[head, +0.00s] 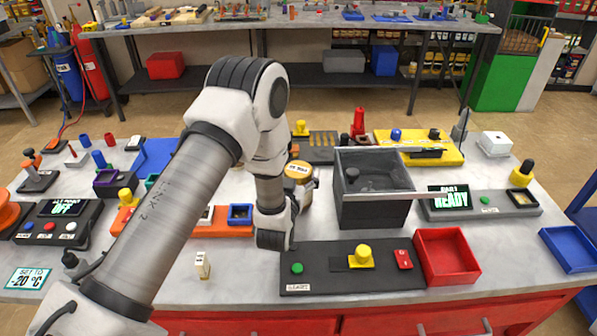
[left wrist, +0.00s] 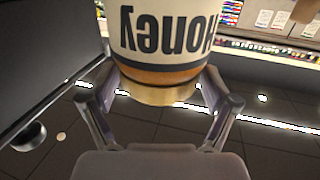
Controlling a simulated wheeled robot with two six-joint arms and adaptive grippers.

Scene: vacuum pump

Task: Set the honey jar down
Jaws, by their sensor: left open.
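The honey jar (head: 298,170) stands upright just left of the open grey chamber (head: 372,205), its lid uppermost. My left arm hides much of it. In the left wrist view the jar (left wrist: 160,45) appears upside down, with a white "Honey" label and a tan lid. My left gripper (head: 306,188) is beside the jar. In the left wrist view its fingers (left wrist: 160,85) are spread on both sides of the lid end, open. Whether they touch the jar is unclear. The jar's base is hidden. My right gripper is out of view.
A dark panel with a yellow knob (head: 361,256) and a red tray (head: 446,257) lie in front of the chamber. A READY display (head: 450,199) stands right of it.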

